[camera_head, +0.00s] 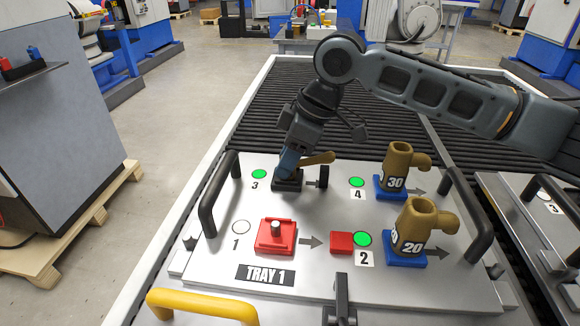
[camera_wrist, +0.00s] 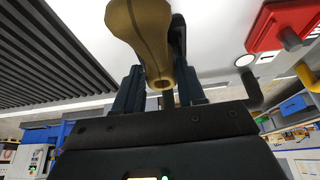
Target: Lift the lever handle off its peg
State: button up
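The peg is not clearly visible. A dark upright piece (camera_head: 323,177) stands right of the base.
Tan pieces marked 30 (camera_head: 396,165) and 20 (camera_head: 413,226) stand on blue bases at the right. A red block with a grey peg (camera_head: 275,235) and a smaller red block (camera_head: 341,243) are nearer. Black side handles (camera_head: 207,208) and a yellow bar (camera_head: 202,303) rise around the tray.

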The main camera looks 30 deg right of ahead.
grip_shut()
jog(key=shift+w+r, duration=0.1)
jog(key=shift+r, duration=0.1)
jog(key=shift+r, duration=0.25)
notch_tip(320, 180, up, 4)
jog(key=shift+f, duration=0.2)
jog(key=s+d+r+b, duration=0.1)
jog(key=s+d+r, duration=0.4)
jog(key=d, duration=0.5)
jog(key=shift+v, duration=0.85)
